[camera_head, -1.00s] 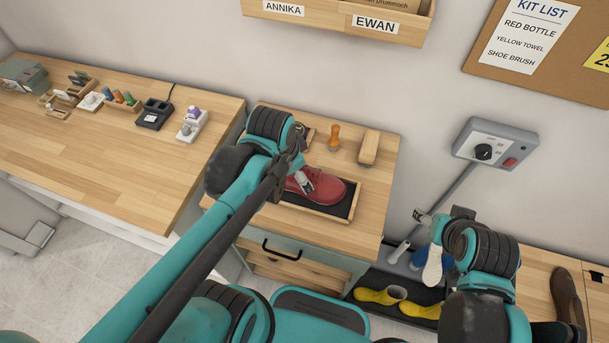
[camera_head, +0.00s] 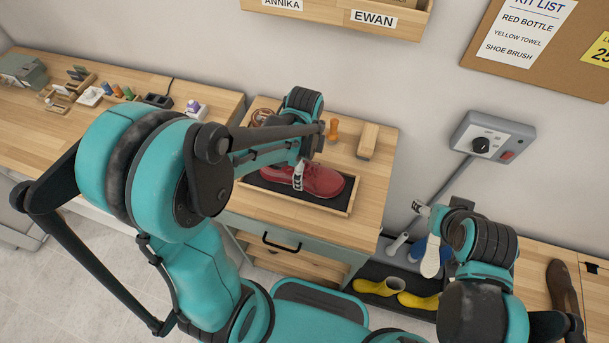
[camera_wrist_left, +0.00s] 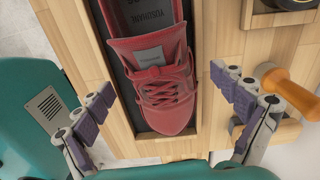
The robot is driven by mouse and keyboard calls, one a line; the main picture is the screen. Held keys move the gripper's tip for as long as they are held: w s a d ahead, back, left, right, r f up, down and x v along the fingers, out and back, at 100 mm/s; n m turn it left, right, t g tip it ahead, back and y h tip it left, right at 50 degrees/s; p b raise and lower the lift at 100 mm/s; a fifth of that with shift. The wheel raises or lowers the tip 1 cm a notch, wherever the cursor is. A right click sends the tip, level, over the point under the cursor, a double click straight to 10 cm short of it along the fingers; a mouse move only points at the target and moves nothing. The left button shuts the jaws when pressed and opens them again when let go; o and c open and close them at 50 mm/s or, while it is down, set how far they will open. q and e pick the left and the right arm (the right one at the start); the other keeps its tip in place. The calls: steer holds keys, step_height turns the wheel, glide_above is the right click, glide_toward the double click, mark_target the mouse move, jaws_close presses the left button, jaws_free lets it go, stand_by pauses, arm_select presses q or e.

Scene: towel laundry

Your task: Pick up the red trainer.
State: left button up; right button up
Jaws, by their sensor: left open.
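The red trainer (camera_head: 322,181) lies in a shallow wooden tray with a dark lining (camera_head: 335,208), toe to the right in the head view. My left gripper (camera_head: 298,175) is over the trainer, with a pale finger in front of its near side. In the left wrist view, the trainer's laces and tongue (camera_wrist_left: 160,80) show between the spread fingers of my left gripper (camera_wrist_left: 163,95). Neither finger clearly touches it. My right gripper (camera_head: 423,209) is at the right, away from the trainer; its jaws are too small to judge.
An orange-handled tool (camera_head: 333,130) stands behind the tray; it is close to one left finger in the wrist view (camera_wrist_left: 290,92). A wooden block (camera_head: 368,141) lies beside it. Yellow shoes (camera_head: 380,287) and a blue-and-white item (camera_head: 431,256) are lower right.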

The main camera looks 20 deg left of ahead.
arm_select(q)
step_height(320, 180, down, 2)
steer(key=shift+f, duration=0.15)
steer(key=shift+s, duration=0.1)
steer(key=c, duration=1.5)
